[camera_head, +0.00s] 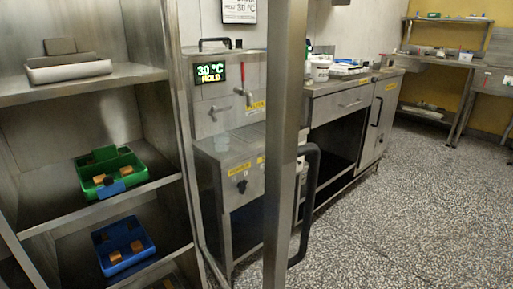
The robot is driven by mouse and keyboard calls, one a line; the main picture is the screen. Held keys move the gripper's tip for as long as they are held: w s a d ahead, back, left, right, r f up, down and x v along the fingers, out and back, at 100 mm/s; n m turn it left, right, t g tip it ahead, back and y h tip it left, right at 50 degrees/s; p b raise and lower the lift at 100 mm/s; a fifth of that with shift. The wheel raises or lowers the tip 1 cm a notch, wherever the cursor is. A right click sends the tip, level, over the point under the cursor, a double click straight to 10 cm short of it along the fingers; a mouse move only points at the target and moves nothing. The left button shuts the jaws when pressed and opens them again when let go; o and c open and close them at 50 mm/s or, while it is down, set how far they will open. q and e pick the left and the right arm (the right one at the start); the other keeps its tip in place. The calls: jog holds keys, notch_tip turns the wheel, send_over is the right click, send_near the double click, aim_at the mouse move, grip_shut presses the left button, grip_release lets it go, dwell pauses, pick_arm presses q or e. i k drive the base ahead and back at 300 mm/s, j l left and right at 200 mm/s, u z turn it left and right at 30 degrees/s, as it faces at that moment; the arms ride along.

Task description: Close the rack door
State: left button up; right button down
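The rack (178,130) stands at the left with its shelves exposed. Its door is open and stands out from the rack across the middle of the view. The door's metal edge post (285,130) is upright, and the equipment behind shows through the door's clear pane. A black bar handle (313,190) is fixed to the right side of that post. The bottom of the door is cut off by the picture edge. Neither of my grippers is in view, and nothing is seen touching the handle.
The rack shelves hold a white tray (68,71), a green tray (136,170) and a blue tray (99,240) with brown pieces. Behind the door are a machine with a display (210,73) and a steel counter (350,87). The speckled floor (420,205) at the right is clear.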

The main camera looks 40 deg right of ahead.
aim_at(287, 24)
jog(key=k+l+u, duration=0.1)
jog(key=l, duration=1.25)
